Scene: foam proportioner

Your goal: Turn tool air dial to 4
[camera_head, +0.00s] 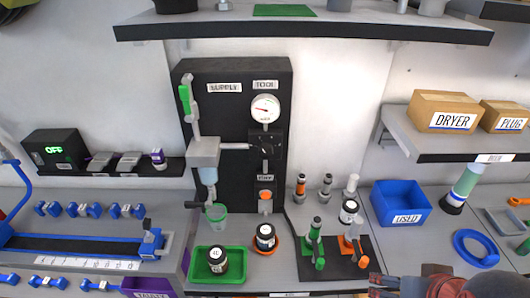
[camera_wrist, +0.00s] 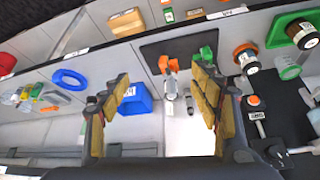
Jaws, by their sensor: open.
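The black panel (camera_head: 232,75) stands against the wall with a TOOL label (camera_head: 265,85) at its upper right. Under the label is a round white gauge (camera_head: 265,108) with a red needle. A black block (camera_head: 264,143) sits below the gauge; I cannot make out a dial pointer or numbers on it. My gripper (camera_wrist: 162,72) is open and empty in the wrist view, its tan-padded fingers apart. In the head view only part of my arm shows at the lower right, well right of and below the panel. The gauge does not show in the wrist view.
A SUPPLY label (camera_head: 224,87) and a green-handled lever (camera_head: 185,98) are left of the gauge. An orange knob (camera_head: 265,195) is below it. Bottles and small tools stand on the bench before the panel. A blue bin (camera_head: 400,204) stands right. A shelf (camera_head: 310,29) overhangs the panel.

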